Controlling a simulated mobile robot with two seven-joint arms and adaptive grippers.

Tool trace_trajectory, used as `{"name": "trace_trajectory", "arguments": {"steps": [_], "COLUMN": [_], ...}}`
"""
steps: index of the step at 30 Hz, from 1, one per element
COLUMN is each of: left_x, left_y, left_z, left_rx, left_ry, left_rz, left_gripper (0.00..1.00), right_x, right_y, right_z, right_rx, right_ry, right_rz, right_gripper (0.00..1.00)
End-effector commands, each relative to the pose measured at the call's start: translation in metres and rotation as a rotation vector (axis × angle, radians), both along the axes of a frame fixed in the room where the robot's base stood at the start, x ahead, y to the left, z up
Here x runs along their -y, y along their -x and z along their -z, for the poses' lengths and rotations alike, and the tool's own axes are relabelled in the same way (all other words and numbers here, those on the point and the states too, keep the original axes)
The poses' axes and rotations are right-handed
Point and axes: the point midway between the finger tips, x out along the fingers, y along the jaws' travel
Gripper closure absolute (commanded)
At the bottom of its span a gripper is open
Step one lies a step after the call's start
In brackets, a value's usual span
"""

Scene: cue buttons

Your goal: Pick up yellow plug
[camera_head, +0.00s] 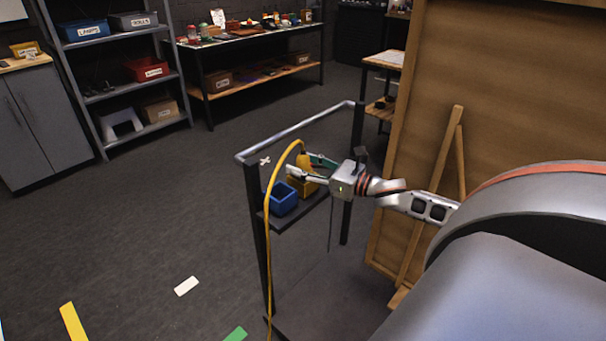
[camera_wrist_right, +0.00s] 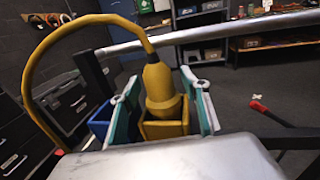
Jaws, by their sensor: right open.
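The yellow plug (camera_head: 303,160) stands in or just over a small yellow bin (camera_head: 303,187) on the shelf of a metal-framed stand. A thick yellow cable arcs from its top. In the right wrist view the plug (camera_wrist_right: 161,88) is upright, with its lower end at the yellow bin (camera_wrist_right: 163,130). My right gripper (camera_head: 300,163) is open, with one finger on either side of the plug. In the right wrist view the fingers of this gripper (camera_wrist_right: 160,76) show gaps beside the plug's upper part. My left gripper is not in view.
A blue bin (camera_head: 281,200) stands beside the yellow one. A wooden board (camera_head: 490,90) stands at the right. Shelves and a workbench (camera_head: 250,90) are at the back. The floor to the left is mostly clear.

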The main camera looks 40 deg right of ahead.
Motion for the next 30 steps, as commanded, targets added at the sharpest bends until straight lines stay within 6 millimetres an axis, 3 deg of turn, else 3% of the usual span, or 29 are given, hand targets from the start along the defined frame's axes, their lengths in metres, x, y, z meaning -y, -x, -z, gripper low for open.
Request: {"name": "trace_trajectory", "arguments": {"steps": [3,8,9,22,30], "left_x": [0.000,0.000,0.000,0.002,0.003], "left_y": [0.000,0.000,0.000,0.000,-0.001], "left_z": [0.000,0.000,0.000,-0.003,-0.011], "left_rx": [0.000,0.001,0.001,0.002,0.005], "left_ry": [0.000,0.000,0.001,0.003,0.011], "left_rz": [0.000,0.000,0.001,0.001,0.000], "left_gripper": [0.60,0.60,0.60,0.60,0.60], "right_x": [0.000,0.000,0.000,0.000,0.000], "right_y": [0.000,0.000,0.000,0.000,0.000], "right_z": [0.000,0.000,0.000,-0.008,-0.046], "right_rx": [0.000,0.000,0.000,0.002,0.004], "right_ry": [0.000,0.000,0.000,0.001,0.003], "right_rz": [0.000,0.000,0.000,-0.002,-0.002], "right_gripper": [0.57,0.98,1.00,1.00,1.00]}}
